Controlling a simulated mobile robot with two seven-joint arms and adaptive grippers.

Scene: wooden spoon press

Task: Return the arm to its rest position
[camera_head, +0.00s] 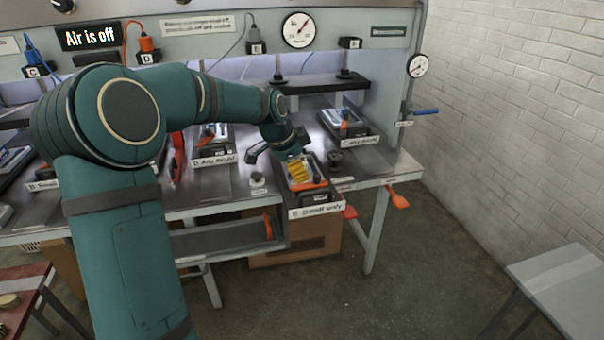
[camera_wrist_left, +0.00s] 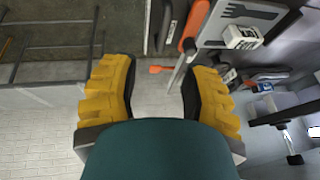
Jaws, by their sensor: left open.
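My left arm (camera_head: 122,190) is teal and comes in from the left, bending over the bench toward the right. My left gripper (camera_head: 297,169) has yellow ribbed fingers and is over the labelled tray (camera_head: 315,211) at the bench's front edge. In the left wrist view the gripper (camera_wrist_left: 160,92) is open, with its two fingers wide apart and nothing between them. I cannot tell how high it is above the tray. My right gripper is not in view.
The workbench (camera_head: 210,185) carries moulds and presses (camera_head: 310,84). A sign (camera_head: 88,36) reads "Air is off". Orange handles (camera_head: 397,198) stick out at the front right. A grey table (camera_head: 565,285) stands at lower right. The floor (camera_head: 400,290) between is clear.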

